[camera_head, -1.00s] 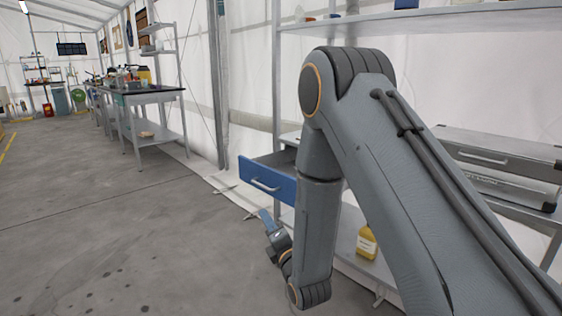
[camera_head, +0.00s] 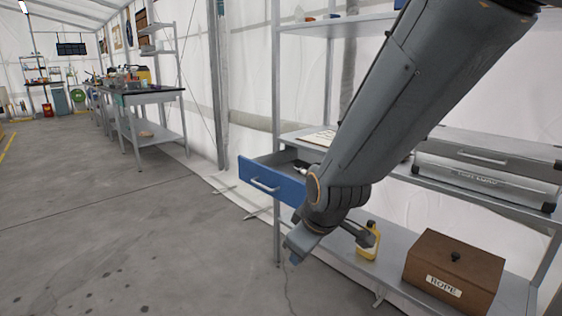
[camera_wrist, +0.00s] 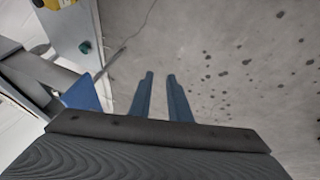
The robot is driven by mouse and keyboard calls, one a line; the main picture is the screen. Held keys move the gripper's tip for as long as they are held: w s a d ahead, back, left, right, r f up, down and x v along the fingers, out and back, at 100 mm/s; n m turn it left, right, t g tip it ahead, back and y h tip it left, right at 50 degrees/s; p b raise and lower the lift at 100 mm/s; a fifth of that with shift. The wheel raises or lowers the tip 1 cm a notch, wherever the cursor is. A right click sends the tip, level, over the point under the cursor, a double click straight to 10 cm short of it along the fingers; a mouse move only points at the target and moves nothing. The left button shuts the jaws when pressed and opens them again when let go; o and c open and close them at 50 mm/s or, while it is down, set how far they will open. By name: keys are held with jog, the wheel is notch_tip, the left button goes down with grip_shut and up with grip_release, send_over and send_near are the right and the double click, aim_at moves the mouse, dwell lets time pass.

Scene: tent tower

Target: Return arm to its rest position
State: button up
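My gripper (camera_wrist: 160,77) shows in the wrist view as two blue fingers with a gap between them. Only bare concrete floor shows between and beyond them, so it holds nothing. In the head view my gripper (camera_head: 293,256) is small and partly hidden behind my wrist, pointing down toward the floor. It hangs in front of the shelf unit, below and to the right of the blue drawer (camera_head: 255,181). That drawer is pulled out, with a few small things inside that I cannot make out. My forearm slants from the upper right down to the wrist.
A yellow bottle (camera_head: 366,246) stands on the lower shelf close behind my wrist. A wooden box labelled ROPE (camera_head: 455,265) sits to its right. A metal case (camera_head: 485,184) lies on the middle shelf. A workbench (camera_head: 148,97) stands farther back. The floor at left is clear.

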jog(key=s+d+r+m+g, duration=0.2)
jog(key=s, duration=0.4)
jog(key=s+d+r+m+g+h, duration=0.1)
jog(key=s+d+m+g, duration=0.15)
jog(key=s, duration=0.45)
jog(key=s+d+r+m+g, duration=0.1)
jog(key=s+r+m, duration=0.15)
jog(key=s, duration=0.35)
jog(key=d+r+m+p, duration=0.3)
jog(key=d+r+p, duration=0.6)
jog(key=p, duration=1)
jog(key=shift+d+r+h+p, duration=0.2)
jog(key=shift+r+h+p, duration=0.15)
jog(key=shift+r+h, duration=0.05)
